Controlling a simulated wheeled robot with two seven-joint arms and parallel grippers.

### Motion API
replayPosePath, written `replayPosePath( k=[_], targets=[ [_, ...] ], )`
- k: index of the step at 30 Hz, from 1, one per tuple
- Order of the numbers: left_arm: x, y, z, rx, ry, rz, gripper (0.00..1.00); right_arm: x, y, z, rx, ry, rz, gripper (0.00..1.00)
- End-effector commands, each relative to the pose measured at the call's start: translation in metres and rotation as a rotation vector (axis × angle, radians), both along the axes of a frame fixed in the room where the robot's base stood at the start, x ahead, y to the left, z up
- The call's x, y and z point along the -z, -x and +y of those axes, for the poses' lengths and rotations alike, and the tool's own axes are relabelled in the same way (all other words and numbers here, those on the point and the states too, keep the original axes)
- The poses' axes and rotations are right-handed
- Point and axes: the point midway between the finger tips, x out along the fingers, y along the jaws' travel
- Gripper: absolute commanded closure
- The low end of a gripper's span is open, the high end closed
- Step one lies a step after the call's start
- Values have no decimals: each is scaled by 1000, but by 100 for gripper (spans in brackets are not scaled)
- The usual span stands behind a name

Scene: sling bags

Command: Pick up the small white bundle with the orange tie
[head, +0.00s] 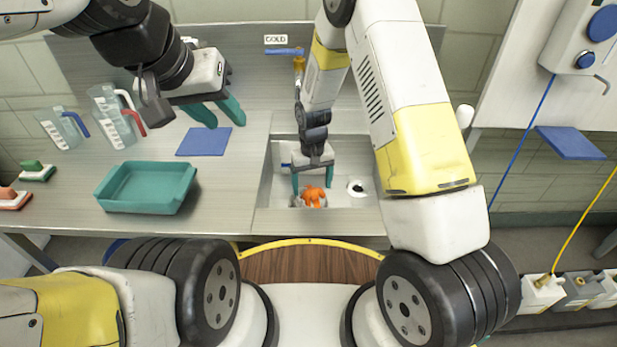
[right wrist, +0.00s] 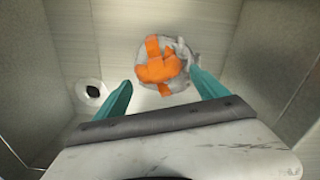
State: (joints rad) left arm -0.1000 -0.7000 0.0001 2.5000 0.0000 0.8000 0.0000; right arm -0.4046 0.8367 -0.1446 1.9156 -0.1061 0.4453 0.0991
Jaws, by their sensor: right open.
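The small white bundle with the orange tie (head: 314,197) sits on the floor of the metal sink, near its front wall. In the right wrist view the bundle (right wrist: 158,66) shows mostly its orange tie, with pale cloth around it. My right gripper (head: 312,182) reaches down into the sink, open, with its teal fingers just above the bundle. In the right wrist view the fingertips (right wrist: 160,82) are apart on either side of the bundle's near edge. I cannot tell whether they touch it. My left gripper (head: 218,112) is open and empty above the counter at the left.
The sink (head: 347,165) has close walls and a drain (head: 357,188) right of the bundle. A teal tray (head: 148,187), a blue cloth (head: 204,141) and two jugs (head: 112,117) stand on the left counter. A tap (head: 299,65) stands behind the sink.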

Motion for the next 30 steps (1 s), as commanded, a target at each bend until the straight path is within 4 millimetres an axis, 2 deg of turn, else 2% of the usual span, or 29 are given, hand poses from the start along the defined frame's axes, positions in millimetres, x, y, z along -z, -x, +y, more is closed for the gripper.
replayPosePath(
  k=[6,18,27,30],
  targets=[
    [0,0,0,0,0,0,64,1,0,0,0,0,-1,20],
    [0,0,0,0,0,0,64,0,0,0,0,0,-1,98],
    [0,0,0,0,0,0,64,-1,-1,0,0,-1,-2,100],
    [0,0,0,0,0,0,64,-7,-1,1,0,-1,-3,100]
  ],
)
